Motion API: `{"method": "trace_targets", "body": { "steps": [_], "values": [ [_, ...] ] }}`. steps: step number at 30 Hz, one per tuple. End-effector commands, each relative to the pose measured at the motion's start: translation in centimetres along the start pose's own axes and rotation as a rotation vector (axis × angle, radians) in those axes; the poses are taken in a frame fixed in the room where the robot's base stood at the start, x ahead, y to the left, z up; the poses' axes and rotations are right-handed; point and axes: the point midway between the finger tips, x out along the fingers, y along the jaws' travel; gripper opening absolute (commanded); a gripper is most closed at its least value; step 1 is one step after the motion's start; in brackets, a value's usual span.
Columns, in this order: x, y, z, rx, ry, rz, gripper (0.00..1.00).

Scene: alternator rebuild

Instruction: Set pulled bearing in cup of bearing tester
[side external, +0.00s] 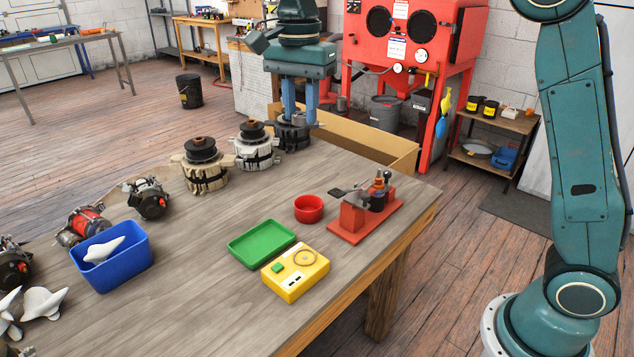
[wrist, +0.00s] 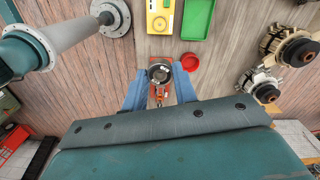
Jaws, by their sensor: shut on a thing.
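The yellow bearing tester (side external: 297,273) sits on the workbench near its front edge, with a round ring-shaped cup (side external: 305,258) on top. It also shows at the top of the wrist view (wrist: 160,16). My gripper (side external: 296,119) points down at the back of the bench, apart from the tester. In the wrist view its blue fingers are shut on a dark round thing with a grey middle (wrist: 160,73), which I take for the bearing. In the side view I cannot separate the bearing from the dark alternator part behind the fingertips.
A green tray (side external: 262,243) lies beside the tester. A red bowl (side external: 309,209) and a red press fixture (side external: 345,230) with upright parts stand behind it. Alternators (side external: 205,168) line the back, and a blue bin (side external: 112,266) stands at left. Bare bench lies left of the tray.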

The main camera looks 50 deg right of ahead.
Motion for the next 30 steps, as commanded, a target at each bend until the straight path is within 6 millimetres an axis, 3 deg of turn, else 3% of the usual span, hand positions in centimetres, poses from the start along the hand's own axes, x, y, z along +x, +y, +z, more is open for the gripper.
{"method": "trace_targets", "body": {
  "steps": [8,21,25,30],
  "values": [
    [5.7,0.1,0.0,-0.001,-0.001,0.005,0.05],
    [20.2,0.1,0.0,0.0,-0.001,0.006,0.05],
    [23.3,0.1,0.0,-0.001,0.0,0.004,0.05],
    [25.5,0.0,0.0,-0.001,0.0,0.0,0.05]
  ]
}}
